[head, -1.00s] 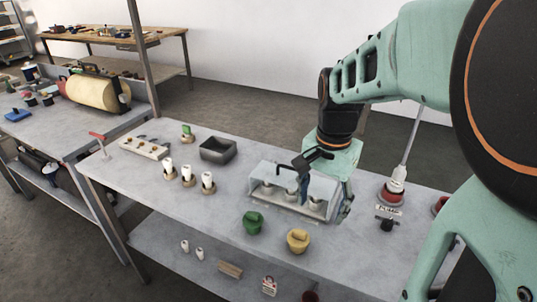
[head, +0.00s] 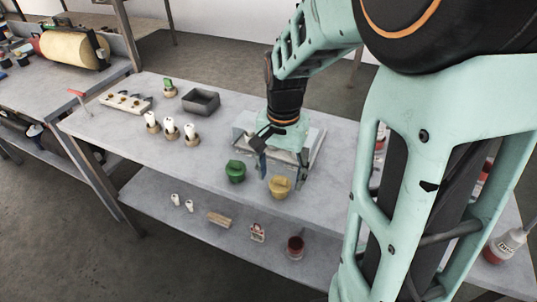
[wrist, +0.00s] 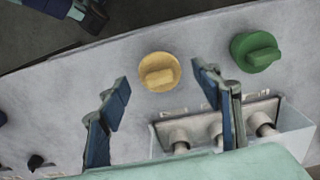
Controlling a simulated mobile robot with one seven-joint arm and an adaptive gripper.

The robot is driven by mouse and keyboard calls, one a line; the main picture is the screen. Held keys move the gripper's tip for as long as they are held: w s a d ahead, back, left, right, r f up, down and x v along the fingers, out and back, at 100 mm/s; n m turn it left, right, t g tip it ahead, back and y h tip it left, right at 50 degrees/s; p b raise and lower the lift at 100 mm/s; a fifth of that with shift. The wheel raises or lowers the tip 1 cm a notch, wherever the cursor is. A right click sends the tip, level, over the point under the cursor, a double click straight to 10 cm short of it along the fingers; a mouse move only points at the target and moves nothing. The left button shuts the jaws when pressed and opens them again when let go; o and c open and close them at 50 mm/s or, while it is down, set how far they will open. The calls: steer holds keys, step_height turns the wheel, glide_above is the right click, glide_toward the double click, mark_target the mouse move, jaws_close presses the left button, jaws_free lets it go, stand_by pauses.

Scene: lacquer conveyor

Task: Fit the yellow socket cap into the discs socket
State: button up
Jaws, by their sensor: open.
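The yellow socket cap (head: 279,187), round with a raised grip bar, sits near the front edge of the bench. It also shows in the wrist view (wrist: 158,74). My gripper (head: 283,169) is open and points down above the cap. In the wrist view, the cap appears between and slightly beyond the two blue-padded fingers (wrist: 160,84), with nothing held. A fixture (head: 318,150) with a clear cover stands just behind, partly hidden by my gripper. The wrist view shows several pale round posts in the fixture (wrist: 250,109). Its small labels are unreadable, so I cannot tell which socket is discs.
A green cap (head: 235,171) sits close beside the yellow one; it also shows in the wrist view (wrist: 257,50). Three white pieces on round bases, including one nearby (head: 191,133), a dark tray (head: 201,101) and a holed block (head: 125,103) stand to the left. The lower shelf holds small items.

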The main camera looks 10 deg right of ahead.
mark_target(280, 186)
step_height(280, 186, down, 3)
steer(key=shift+r, duration=0.15)
steer(key=c, duration=1.1)
steer(key=shift+r, duration=0.1)
